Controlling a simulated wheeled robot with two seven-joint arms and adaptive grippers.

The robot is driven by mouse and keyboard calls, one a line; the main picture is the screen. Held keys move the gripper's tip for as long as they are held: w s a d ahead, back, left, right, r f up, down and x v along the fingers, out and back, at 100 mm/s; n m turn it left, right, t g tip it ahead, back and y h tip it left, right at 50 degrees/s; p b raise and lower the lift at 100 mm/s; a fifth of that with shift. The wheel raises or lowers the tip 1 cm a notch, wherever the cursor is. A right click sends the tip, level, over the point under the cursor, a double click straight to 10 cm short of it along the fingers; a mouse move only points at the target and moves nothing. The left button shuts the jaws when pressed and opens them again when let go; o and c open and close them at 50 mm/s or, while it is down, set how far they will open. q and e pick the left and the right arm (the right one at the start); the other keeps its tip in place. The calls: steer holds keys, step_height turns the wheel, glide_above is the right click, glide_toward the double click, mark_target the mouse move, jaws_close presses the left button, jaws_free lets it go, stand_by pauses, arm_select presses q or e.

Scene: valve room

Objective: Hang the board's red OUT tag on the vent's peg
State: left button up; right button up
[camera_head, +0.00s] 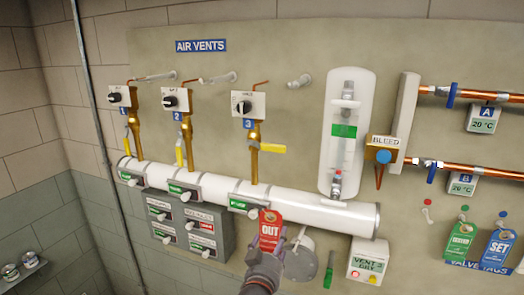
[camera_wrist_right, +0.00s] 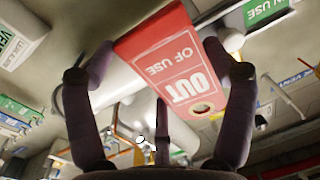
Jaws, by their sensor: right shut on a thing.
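The red OUT tag (camera_head: 270,231) is upright in front of the white pipe, its lettering facing the head camera. My right gripper (camera_head: 266,252) is shut on its lower part. In the right wrist view the tag (camera_wrist_right: 172,62) reads OUT OF USE and has a hole near one end, between the fingers of my right gripper (camera_wrist_right: 160,65). Under the AIR VENTS sign (camera_head: 201,46) are vents 1, 2 and 3, with pale pegs (camera_head: 218,78) sticking out of the board near them. The tag is below these pegs and apart from them. My left gripper is not in view.
The white pipe (camera_head: 325,214) crosses behind the tag. Yellow handles (camera_head: 272,149) stick out at the vents. A grey switch panel (camera_head: 191,231) is left of my gripper. A green tag (camera_head: 460,241) and a blue SET tag (camera_head: 497,250) hang at the right, by an empty peg (camera_head: 428,213).

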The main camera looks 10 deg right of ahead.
steer(key=s+a+r+h+p, duration=0.15)
steer(key=s+r+p, duration=0.25)
steer(key=r, duration=0.7)
steer(key=s+a+r+m+p, duration=0.15)
steer(key=s+r+p, duration=0.25)
steer(key=r, duration=0.7)
steer(key=s+a+r+p, duration=0.3)
steer(key=s+r+p, duration=0.1)
steer(key=r, duration=0.7)
steer(key=b+x, duration=0.1)
steer(key=x, duration=0.6)
steer(key=shift+d+g+b, duration=0.35)
steer(key=shift+d+g, duration=0.05)
steer(key=shift+w, duration=0.1)
